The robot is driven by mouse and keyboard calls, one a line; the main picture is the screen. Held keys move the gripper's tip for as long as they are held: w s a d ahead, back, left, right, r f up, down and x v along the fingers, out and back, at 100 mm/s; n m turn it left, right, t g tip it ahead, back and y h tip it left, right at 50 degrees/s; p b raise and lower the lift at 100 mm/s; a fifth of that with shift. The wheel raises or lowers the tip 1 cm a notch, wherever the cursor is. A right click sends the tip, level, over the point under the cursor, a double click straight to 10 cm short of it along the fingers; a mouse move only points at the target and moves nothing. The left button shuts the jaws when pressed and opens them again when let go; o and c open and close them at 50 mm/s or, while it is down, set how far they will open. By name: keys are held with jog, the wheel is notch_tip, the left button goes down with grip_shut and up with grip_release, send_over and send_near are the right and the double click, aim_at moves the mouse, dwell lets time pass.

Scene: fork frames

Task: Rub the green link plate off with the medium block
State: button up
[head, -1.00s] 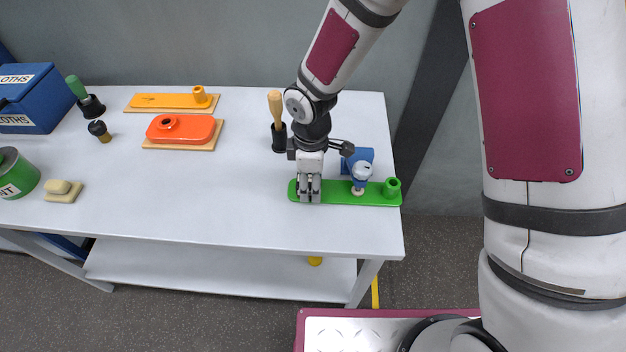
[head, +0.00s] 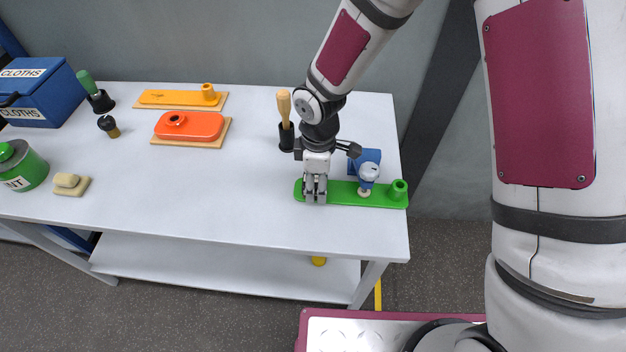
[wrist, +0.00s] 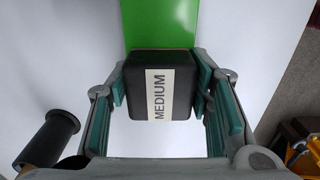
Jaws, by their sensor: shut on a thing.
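The green link plate (head: 338,196) lies flat near the front right corner of the table, with a raised green boss at its right end. My gripper (head: 315,197) is over the plate's left end. In the wrist view my gripper (wrist: 160,90) is shut on a black block labelled MEDIUM (wrist: 183,85), a pad on each side. The green plate (wrist: 158,25) runs away from the far side of the block. The block's underside is hidden, so I cannot tell whether it touches the plate.
A blue-and-white object (head: 368,174) stands at the plate's right part, in front of a blue block (head: 364,160). A wooden-handled tool in a black holder (head: 285,135) stands left of my wrist. Orange (head: 190,126) and yellow (head: 180,98) parts lie further back. The table's front middle is clear.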

jog(key=shift+d, duration=0.25)
jog(key=shift+r, duration=0.1)
jog(key=shift+r+p, duration=0.4)
jog(key=shift+r, duration=0.25)
jog(key=shift+r+p, duration=1.2)
jog(key=shift+r, duration=1.3)
